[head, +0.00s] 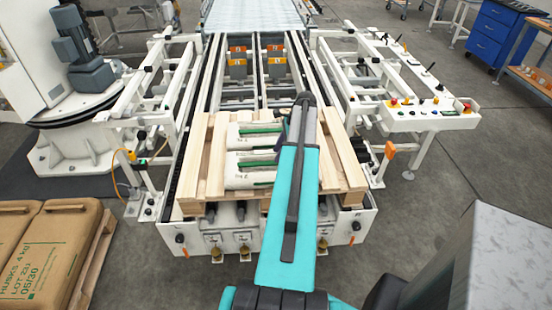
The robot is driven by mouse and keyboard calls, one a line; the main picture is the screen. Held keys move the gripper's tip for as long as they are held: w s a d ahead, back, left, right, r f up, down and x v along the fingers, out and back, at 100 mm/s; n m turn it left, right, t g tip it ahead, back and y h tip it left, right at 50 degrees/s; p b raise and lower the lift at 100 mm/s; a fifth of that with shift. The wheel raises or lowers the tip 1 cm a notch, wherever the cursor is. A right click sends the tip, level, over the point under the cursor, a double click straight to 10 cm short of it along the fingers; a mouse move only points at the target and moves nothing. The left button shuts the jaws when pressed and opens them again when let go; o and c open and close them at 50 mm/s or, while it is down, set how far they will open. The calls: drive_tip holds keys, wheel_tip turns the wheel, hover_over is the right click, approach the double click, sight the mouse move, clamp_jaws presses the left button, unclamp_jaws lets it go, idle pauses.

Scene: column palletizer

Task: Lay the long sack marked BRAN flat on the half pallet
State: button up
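A wooden half pallet (215,165) sits on the white conveyor frame in the middle of the head view. Several white sacks with green marks (246,158) lie on it in rows, running across the picture. Their lettering is too small to read, so I cannot tell which one is marked BRAN. My turquoise arm reaches forward over the pallet and covers the right ends of the sacks. My gripper is mostly hidden behind the arm; only a dark part (280,143) shows at the arm's left edge beside the sacks. Whether it holds a sack is hidden.
Brown sacks marked HUSKS (40,250) lie on another pallet at the lower left. A control panel (430,114) stands on the right of the conveyor, and a white machine with a grey motor (85,60) on the left.

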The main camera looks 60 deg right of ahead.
drive_tip(key=b+v, duration=0.1)
drive_tip(key=v, duration=0.5)
drive_tip(key=shift+r+b, duration=0.35)
idle(0.8)
